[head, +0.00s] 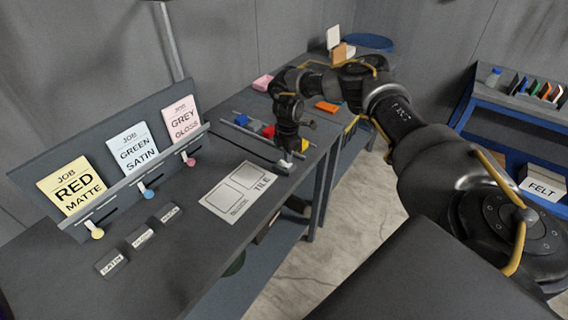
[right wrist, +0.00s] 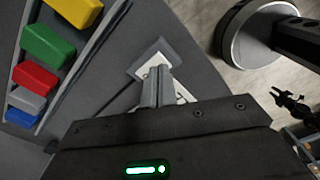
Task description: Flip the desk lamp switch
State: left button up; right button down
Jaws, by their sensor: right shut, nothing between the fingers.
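A small white switch (right wrist: 154,66) sits on a grey square plate near the bench's front edge. In the head view only a pale bit of it (head: 288,157) shows under my right gripper (head: 287,150). In the right wrist view the gripper's fingers (right wrist: 157,86) are together and empty, with their tips over the near part of the white switch. They hide part of it, and I cannot tell whether they touch it or which way it is set. I cannot make out the lamp itself for certain. My left gripper is not recognisable in either view.
Several coloured blocks (right wrist: 46,46) lie in a rack beside the switch. A white tile card (head: 239,192) lies on the bench (head: 180,240), left of the gripper. A job board (head: 125,150) stands along the wall. A blue shelf unit (head: 510,105) stands at the right.

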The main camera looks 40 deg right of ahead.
jog(key=shift+f+b, duration=0.5)
jog(key=shift+f, duration=0.4)
dwell(0.8)
notch_tip(320, 180, up, 7)
jog(key=p, duration=0.6)
jog(key=shift+p, duration=0.3)
dwell(0.5)
